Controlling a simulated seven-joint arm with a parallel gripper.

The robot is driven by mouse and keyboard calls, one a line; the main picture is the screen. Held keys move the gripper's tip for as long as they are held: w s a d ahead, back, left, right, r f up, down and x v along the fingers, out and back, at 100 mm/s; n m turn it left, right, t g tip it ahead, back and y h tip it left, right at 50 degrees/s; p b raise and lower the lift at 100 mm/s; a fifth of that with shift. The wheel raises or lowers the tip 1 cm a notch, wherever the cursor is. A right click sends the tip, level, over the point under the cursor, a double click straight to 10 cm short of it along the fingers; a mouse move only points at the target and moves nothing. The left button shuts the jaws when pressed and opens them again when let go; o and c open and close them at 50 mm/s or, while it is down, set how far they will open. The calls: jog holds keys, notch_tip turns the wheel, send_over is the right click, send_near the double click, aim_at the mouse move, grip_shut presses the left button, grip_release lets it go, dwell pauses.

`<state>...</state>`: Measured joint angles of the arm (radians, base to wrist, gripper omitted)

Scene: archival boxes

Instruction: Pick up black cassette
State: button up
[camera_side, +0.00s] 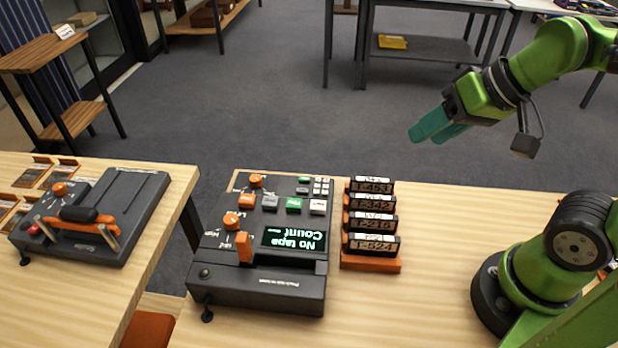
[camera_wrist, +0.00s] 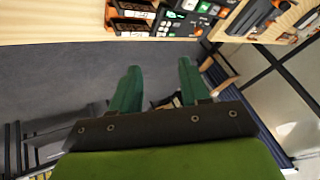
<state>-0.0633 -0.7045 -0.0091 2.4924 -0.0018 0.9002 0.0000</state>
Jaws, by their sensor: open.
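Several black cassettes with white labels stand in a row in an orange rack on the table, right of the tape machine. The nearest black cassette (camera_side: 371,245) reads T-524, and the one behind it (camera_side: 370,223) seems to read T-215. Part of the cassette row (camera_wrist: 134,14) shows at the top of the wrist view. My gripper (camera_side: 428,132) is open and empty, up and to the right of the rack in the side view. Its two teal fingers (camera_wrist: 158,78) are apart with nothing between them in the wrist view.
A dark tape machine (camera_side: 255,295) with orange knobs and a display reading "No tape" stands left of the orange rack (camera_side: 371,263). A second grey device (camera_side: 140,195) sits on the left table. The wooden tabletop (camera_side: 440,215) right of the rack is clear.

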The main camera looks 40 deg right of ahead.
jog(key=w+a+f+n+g, duration=0.1)
jog(key=w+a+n+g, duration=0.1)
jog(key=a+n, duration=0.1)
jog(key=n+g+h, duration=0.2)
jog(key=n+g, duration=0.3)
jog(key=n, duration=0.4)
send_over(374, 216)
jog(key=f, duration=1.2)
jog(key=shift+w+d+f, duration=0.2)
jog(key=shift+d, duration=0.15)
jog(key=f, duration=0.5)
jog(key=shift+s+a+f, duration=0.15)
jog(key=shift+s+a, duration=0.05)
jog(key=shift+a, duration=0.1)
grip_shut()
